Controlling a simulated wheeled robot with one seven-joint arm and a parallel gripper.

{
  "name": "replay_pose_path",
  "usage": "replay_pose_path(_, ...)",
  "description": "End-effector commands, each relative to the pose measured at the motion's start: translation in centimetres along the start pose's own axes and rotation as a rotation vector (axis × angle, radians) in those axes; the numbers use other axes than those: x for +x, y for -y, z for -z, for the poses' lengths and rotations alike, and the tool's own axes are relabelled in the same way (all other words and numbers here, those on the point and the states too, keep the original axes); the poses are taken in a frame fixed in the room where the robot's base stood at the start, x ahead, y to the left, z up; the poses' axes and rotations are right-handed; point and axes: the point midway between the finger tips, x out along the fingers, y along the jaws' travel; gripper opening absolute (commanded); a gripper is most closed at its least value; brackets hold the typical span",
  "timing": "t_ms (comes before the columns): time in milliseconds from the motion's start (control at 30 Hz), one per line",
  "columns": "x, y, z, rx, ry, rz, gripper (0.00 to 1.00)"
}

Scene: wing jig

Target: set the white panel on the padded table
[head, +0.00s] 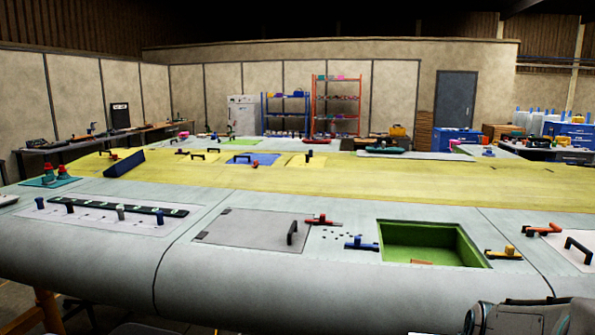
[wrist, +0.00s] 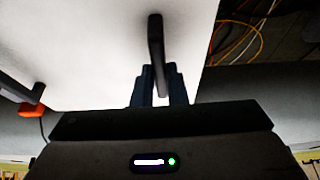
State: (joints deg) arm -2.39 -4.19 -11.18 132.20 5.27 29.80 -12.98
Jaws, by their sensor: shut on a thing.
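The white panel (wrist: 90,50) fills the upper left and middle of the wrist view. A dark upright handle (wrist: 156,50) stands on it. My gripper (wrist: 160,88) is shut on this handle, with its fingers on both sides of the handle's near end. The held panel and my gripper do not show clearly in the head view. I cannot pick out a padded table with certainty in either view.
A long grey and yellow wing (head: 330,180) lies across the head view. It has an open green bay (head: 430,243), a closed grey panel (head: 250,230) and several clamps. Orange cables (wrist: 240,40) lie beyond the panel's right edge.

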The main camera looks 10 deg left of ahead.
Motion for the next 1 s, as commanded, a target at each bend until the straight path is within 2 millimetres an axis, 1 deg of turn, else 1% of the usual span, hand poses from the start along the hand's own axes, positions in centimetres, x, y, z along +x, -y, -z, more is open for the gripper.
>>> replay_pose_path(33, 2.5, 0.6, -0.9, -0.003, 0.015, 0.000, 0.00)
replay_pose_path(100, 5.4, 1.1, -1.6, -0.001, 0.014, -0.001, 0.00)
replay_pose_path(200, 9.1, 1.8, -2.4, 0.002, 0.012, -0.001, 0.00)
replay_pose_path(400, 15.5, 3.1, -4.1, 0.004, 0.010, 0.000, 0.00)
replay_pose_path(600, 20.6, 4.4, -5.3, 0.001, 0.006, 0.001, 0.00)
replay_pose_path(700, 22.7, 4.9, -5.7, -0.001, 0.004, 0.001, 0.00)
replay_pose_path(767, 23.6, 5.1, -5.9, -0.001, 0.002, 0.000, 0.00)
replay_pose_path(800, 23.3, 5.1, -5.7, -0.005, -0.004, -0.001, 0.00)
replay_pose_path(1000, 23.2, 5.1, -5.7, -0.005, -0.003, 0.001, 0.00)
